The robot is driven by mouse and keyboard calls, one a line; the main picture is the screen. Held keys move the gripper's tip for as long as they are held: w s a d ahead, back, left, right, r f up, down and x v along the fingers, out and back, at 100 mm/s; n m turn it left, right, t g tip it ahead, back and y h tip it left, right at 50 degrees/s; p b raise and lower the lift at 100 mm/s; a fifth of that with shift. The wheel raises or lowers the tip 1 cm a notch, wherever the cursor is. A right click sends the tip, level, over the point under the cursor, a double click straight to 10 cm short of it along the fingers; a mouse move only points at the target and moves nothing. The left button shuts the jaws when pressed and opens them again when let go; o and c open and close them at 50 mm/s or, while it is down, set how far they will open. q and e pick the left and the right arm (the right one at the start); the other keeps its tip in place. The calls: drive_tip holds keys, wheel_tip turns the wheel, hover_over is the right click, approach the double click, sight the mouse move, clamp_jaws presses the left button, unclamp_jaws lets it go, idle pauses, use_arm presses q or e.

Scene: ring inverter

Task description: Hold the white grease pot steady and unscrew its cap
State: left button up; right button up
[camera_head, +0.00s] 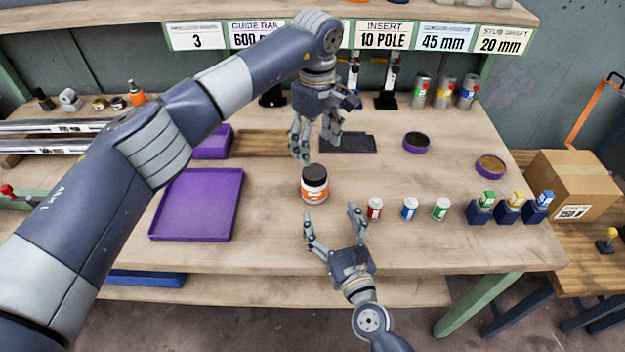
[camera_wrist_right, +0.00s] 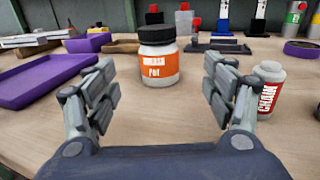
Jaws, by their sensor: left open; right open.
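The white grease pot (camera_head: 314,190) stands upright on the wooden bench, with an orange label and a black cap (camera_head: 314,172) on top. In the right wrist view the pot (camera_wrist_right: 158,65) stands ahead, between the fingers but beyond their tips, and its black cap (camera_wrist_right: 157,34) is seated on it. My left gripper (camera_head: 316,148) is open and points down, above and behind the pot in the head view, apart from the cap. My right gripper (camera_head: 334,222) is open and empty on the near side of the pot, low over the bench; it also shows in the right wrist view (camera_wrist_right: 162,90).
A purple tray (camera_head: 197,204) lies left of the pot. A red-labelled bottle (camera_head: 374,209) stands close to my right gripper's right finger, with blue and green ones beyond. Small blocks (camera_head: 508,211) stand farther right. Purple round dishes (camera_head: 416,142) and a dark flat plate (camera_head: 347,143) lie behind.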

sight(318, 193)
use_arm(q)
drive_tip(key=shift+w+a+f, duration=0.15)
drive_tip(key=shift+f, duration=0.05)
use_arm(e)
drive_tip(key=x, duration=1)
drive_tip(key=shift+f, duration=0.2)
use_arm(q)
drive_tip(key=shift+w, duration=0.1)
use_arm(e)
drive_tip(key=shift+w+a+f, duration=0.1)
drive_tip(key=shift+w+a, duration=0.15)
drive_tip(key=shift+w, duration=0.3)
drive_tip(key=shift+s, duration=0.1)
drive_tip(key=c, duration=0.4)
clamp_jaws()
use_arm(q)
drive_tip(key=m, duration=1.3)
drive_tip(key=shift+f, duration=4.05)
